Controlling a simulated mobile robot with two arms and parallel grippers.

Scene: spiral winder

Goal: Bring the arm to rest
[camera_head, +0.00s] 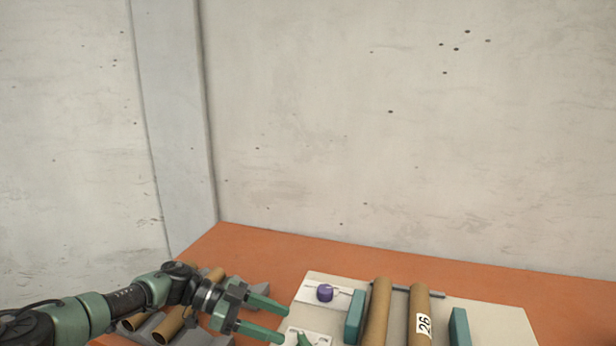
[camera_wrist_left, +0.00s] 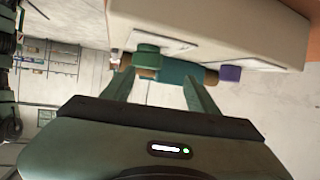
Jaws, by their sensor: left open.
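My left gripper (camera_head: 277,319) comes in from the left in the head view. Its two green fingers are apart with nothing between them, over the left edge of the pale board (camera_head: 496,316). The fingers also show in the left wrist view (camera_wrist_left: 158,92), spread apart. My left arm reaches in low from the left edge of the head view. On the board by the fingers are a purple knob (camera_head: 325,292) and a green knob (camera_head: 304,339), partly cut off by the picture's lower edge. My right gripper is not in view.
More brown tubes (camera_head: 170,324) lie in a grey rack (camera_head: 150,330) by my left arm. The orange table (camera_head: 270,245) is bare behind, up to a concrete wall.

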